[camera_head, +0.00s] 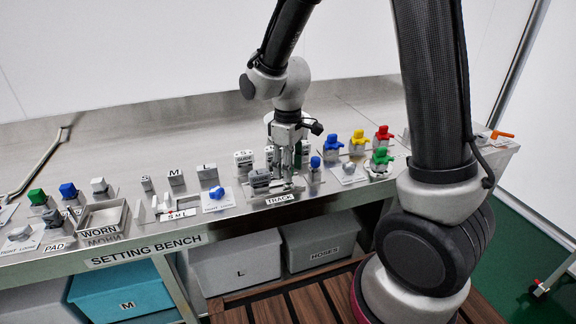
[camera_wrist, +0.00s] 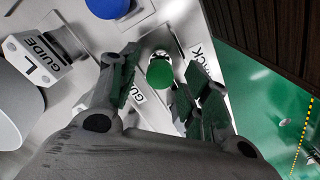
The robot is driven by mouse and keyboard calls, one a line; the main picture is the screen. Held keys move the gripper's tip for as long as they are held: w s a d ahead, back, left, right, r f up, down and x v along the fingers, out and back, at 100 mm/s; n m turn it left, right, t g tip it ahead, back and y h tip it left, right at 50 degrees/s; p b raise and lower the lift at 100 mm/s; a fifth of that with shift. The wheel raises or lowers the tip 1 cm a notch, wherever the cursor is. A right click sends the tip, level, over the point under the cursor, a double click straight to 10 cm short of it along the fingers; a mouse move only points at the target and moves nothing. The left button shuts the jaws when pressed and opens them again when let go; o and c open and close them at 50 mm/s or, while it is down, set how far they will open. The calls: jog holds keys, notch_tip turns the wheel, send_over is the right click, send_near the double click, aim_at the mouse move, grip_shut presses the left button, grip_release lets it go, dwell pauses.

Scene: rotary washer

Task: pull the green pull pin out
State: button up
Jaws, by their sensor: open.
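The green pull pin shows in the wrist view as a round green knob (camera_wrist: 160,72) on a light fitting. My gripper (camera_wrist: 158,88) is open, with one dark finger on each side of the knob. I cannot tell whether either finger touches it. In the head view my gripper (camera_head: 288,166) points down over the TRACK fixture (camera_head: 280,200) at the bench's front edge. The pin is mostly hidden there by the fingers.
Several coloured valves (camera_head: 380,158) stand farther right. A blue knob (camera_head: 217,192) sits on a plate to the left.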

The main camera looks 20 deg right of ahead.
grip_shut()
jog(key=shift+r, duration=1.15)
grip_release()
notch_tip(320, 180, up, 12)
